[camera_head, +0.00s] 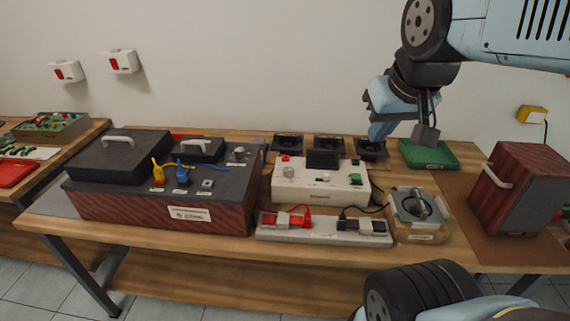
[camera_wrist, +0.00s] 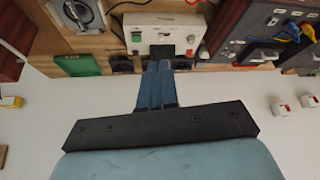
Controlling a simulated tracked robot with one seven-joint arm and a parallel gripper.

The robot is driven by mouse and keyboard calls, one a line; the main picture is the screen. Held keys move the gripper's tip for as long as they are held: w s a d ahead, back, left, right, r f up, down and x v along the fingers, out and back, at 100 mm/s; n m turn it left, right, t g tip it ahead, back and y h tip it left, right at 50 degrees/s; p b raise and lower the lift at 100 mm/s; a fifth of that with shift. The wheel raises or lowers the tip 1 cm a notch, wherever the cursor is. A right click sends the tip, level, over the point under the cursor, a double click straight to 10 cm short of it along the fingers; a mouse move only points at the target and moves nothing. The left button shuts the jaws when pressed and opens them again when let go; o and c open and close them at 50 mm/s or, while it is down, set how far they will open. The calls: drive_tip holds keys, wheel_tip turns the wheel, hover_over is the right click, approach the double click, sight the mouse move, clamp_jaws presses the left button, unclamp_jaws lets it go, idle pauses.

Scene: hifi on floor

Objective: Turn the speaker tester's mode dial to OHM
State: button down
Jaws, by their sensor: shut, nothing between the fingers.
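The speaker tester, a white box (camera_head: 322,190), stands mid-bench in the head view and at the top of the wrist view (camera_wrist: 160,20). It has a dark screen (camera_head: 323,159), a pale round dial (camera_head: 289,172) on its left side, a red part (camera_head: 285,157) and a green part (camera_head: 356,178). The dial's setting and lettering are too small to read.
Black speaker units (camera_head: 328,146) line the back. A dark red-sided box (camera_head: 150,205) with yellow and blue plugs stands left, a power strip (camera_head: 325,230) in front. A metal fixture (camera_head: 418,207), green block (camera_head: 428,153) and red speaker cabinet (camera_head: 515,188) are right.

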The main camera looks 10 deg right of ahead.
drive_tip(key=c, duration=1.6)
unclamp_jaws()
drive_tip(key=shift+w+r, duration=0.1)
drive_tip(key=shift+w, duration=0.15)
drive_tip(key=o, duration=0.8)
drive_tip(key=w, duration=0.2)
drive_tip(key=w+a+n+g, duration=0.1)
drive_tip(key=w, duration=0.2)
drive_tip(key=w+n, duration=0.1)
drive_tip(key=w, duration=0.2)
drive_tip(key=shift+a, duration=0.4)
drive_tip(key=w+f, duration=0.1)
drive_tip(key=w, duration=0.1)
drive_tip(key=w+a+n+g, duration=0.1)
drive_tip(key=w, duration=0.2)
drive_tip(key=w+a+f+n, duration=0.1)
drive_tip(key=w, duration=0.1)
drive_tip(key=shift+w+f+g, duration=0.3)
drive_tip(key=shift+f+g, duration=0.05)
drive_tip(key=shift+g, duration=0.05)
drive_tip(key=n+g, duration=0.3)
drive_tip(key=n, duration=0.2)
hover_over(288, 169)
wheel_tip(288, 169, down, 14)
wheel_tip(288, 169, down, 14)
drive_tip(key=shift+r, duration=0.25)
drive_tip(key=c, duration=1)
